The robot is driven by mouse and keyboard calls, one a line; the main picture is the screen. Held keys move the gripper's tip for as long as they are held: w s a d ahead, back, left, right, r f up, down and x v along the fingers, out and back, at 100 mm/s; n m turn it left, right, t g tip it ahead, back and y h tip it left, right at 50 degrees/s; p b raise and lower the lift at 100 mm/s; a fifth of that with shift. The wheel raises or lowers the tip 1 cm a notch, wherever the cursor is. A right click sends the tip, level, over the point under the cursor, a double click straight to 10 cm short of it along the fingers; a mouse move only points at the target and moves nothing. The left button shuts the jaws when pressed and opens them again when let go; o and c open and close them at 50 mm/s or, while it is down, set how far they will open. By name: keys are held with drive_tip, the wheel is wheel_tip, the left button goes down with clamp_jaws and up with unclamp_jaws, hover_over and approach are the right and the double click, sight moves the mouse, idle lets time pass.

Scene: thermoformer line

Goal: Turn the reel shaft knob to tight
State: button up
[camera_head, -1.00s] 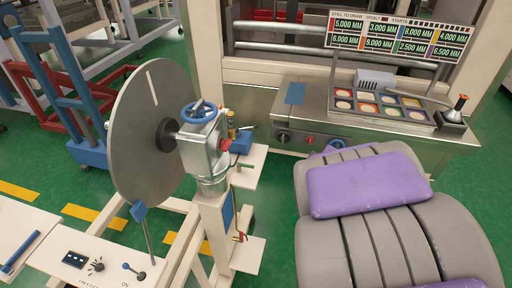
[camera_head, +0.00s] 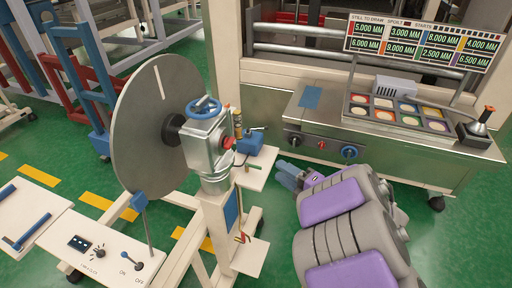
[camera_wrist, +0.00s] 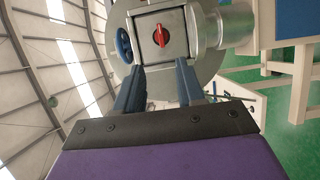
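A red knob (camera_head: 229,143) sits on the right face of the grey metal housing (camera_head: 205,150) at the reel shaft. In the wrist view the red knob (camera_wrist: 160,36) has a long grip bar, close to upright in the picture, on a square grey face. My gripper (camera_head: 284,172) is to the right of the knob in the head view, apart from it. In the wrist view my gripper (camera_wrist: 160,73) shows two blue fingers spread with nothing between them, and the knob lies beyond their tips. Any tight marking is too small to read.
A blue handwheel (camera_head: 204,108) tops the housing, and a large grey disc (camera_head: 150,110) stands left of it. A blue device (camera_head: 250,142) sits on a shelf near the housing. A steel bench (camera_head: 390,160) with dials and a coloured tray stands at right. Green floor is open between.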

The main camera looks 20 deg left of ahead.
drive_tip(key=a, duration=0.5)
drive_tip(key=p, duration=0.2)
approach(229, 143)
drive_tip(key=f+x, duration=0.1)
drive_tip(key=x, duration=0.5)
drive_tip(key=shift+w+a+r, duration=0.1)
drive_tip(key=shift+w+a, duration=0.15)
drive_tip(key=shift+w, duration=0.5)
drive_tip(key=shift+a, duration=0.6)
drive_tip(key=shift+c, duration=0.8)
drive_tip(key=c, duration=0.5)
drive_tip(key=shift+g, duration=0.3)
drive_tip(key=shift+d+f, duration=0.25)
